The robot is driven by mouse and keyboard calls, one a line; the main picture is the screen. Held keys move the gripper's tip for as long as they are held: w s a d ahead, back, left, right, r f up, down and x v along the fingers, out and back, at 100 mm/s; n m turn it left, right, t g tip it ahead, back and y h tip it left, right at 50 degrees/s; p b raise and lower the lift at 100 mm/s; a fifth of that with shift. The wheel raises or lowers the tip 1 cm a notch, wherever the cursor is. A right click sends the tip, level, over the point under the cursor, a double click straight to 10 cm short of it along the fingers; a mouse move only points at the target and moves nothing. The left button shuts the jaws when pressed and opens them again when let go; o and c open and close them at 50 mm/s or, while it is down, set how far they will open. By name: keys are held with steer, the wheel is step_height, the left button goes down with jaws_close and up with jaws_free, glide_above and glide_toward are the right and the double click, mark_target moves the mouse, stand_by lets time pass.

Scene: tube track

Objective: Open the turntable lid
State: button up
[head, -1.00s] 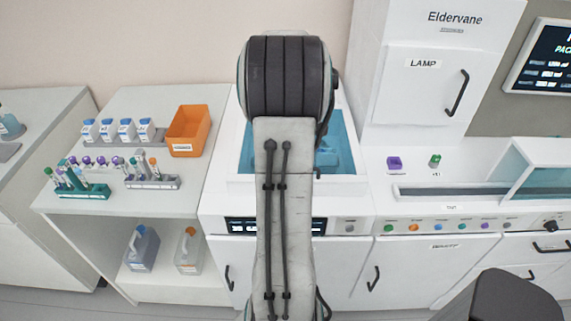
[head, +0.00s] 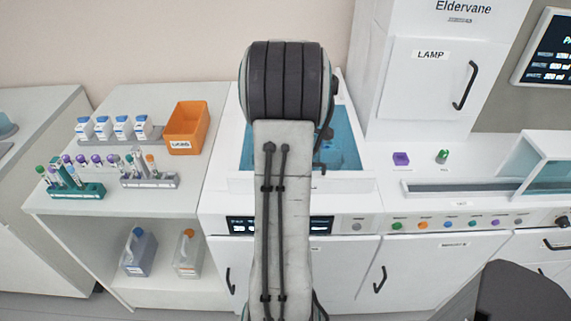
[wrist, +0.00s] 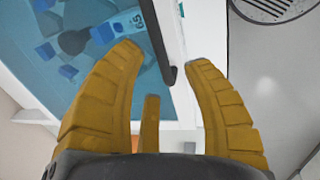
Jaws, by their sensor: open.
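The turntable lid (head: 343,142) is a blue see-through panel in a white frame on top of the white machine. My arm hides its middle in the head view. In the wrist view the blue lid (wrist: 105,85) fills the left side, with blue blocks and a dark round part showing through it. A dark bar handle (wrist: 157,40) runs along the white edge beside the blue panel. My gripper (wrist: 164,60) has its yellow fingers spread, and the handle's near end shows between the fingertips. I cannot tell whether they touch it. The head view hides my gripper.
An orange bin (head: 187,127), a green tube rack (head: 75,190) and a grey tube rack (head: 150,179) stand on the left bench. The lamp cabinet (head: 429,85) rises right of the machine. A purple piece (head: 401,159) and a green piece (head: 442,156) sit on the right counter.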

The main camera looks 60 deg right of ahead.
steer(key=shift+b+x, duration=0.35)
steer(key=shift+x, duration=0.5)
steer(key=shift+o, duration=0.2)
jaws_close()
